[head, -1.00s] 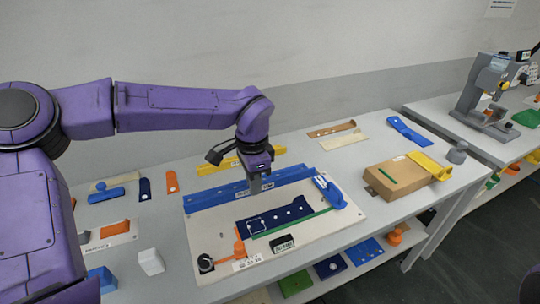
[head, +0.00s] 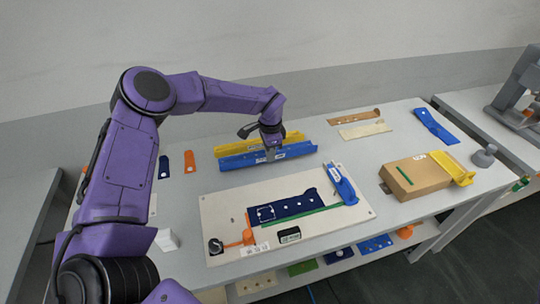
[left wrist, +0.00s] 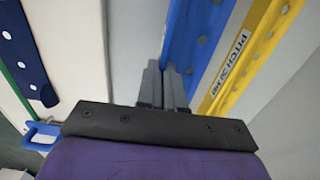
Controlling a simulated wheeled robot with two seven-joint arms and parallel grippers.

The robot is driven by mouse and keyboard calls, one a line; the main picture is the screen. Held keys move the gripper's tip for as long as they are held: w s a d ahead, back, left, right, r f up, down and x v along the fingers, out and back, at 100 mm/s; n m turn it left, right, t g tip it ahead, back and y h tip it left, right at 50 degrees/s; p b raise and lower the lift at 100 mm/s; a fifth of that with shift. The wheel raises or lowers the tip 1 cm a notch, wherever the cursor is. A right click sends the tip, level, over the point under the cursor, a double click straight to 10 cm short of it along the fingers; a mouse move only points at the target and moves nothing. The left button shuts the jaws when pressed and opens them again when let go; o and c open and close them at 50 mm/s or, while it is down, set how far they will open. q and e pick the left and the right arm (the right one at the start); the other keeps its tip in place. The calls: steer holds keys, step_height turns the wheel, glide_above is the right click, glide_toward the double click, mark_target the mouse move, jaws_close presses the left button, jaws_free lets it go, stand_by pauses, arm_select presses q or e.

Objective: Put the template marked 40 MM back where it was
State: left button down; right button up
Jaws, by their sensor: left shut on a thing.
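My left gripper (head: 270,156) is shut on a long blue template (head: 237,163). The template lies behind the white board, parallel to a yellow template (head: 231,149) and just in front of it. I cannot tell whether it rests on the table or hangs slightly above it. Its pale label is partly hidden by the fingers and too small to read. In the left wrist view, the shut fingers (left wrist: 167,88) grip the edge of the blue template (left wrist: 197,40). My right gripper is not in view.
The white board (head: 218,204) carries a dark blue perforated strip (head: 308,206), a green strip, an orange piece and a blue clamp (head: 342,184). A cardboard box (head: 408,179) stands to the right. Brown and cream strips lie at the back. Table between board and box is clear.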

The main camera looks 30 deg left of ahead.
arm_select(q)
steer(key=shift+s+a+f, duration=0.1)
steer(key=shift+s+f, duration=0.05)
steer(key=shift+f, duration=0.6)
steer(key=shift+s+f, duration=0.25)
steer(key=shift+s, duration=0.05)
steer(key=shift+s+r, duration=0.1)
steer(key=shift+s, duration=0.15)
steer(key=shift+w, duration=0.15)
steer(key=c, duration=1.6)
jaws_free()
steer(key=shift+w+f, duration=0.15)
steer(key=shift+f, duration=0.15)
steer(key=o, duration=0.3)
steer(key=shift+r, duration=0.15)
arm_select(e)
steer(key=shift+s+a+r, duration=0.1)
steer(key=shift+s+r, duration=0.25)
arm_select(q)
steer(key=shift+s, duration=0.2)
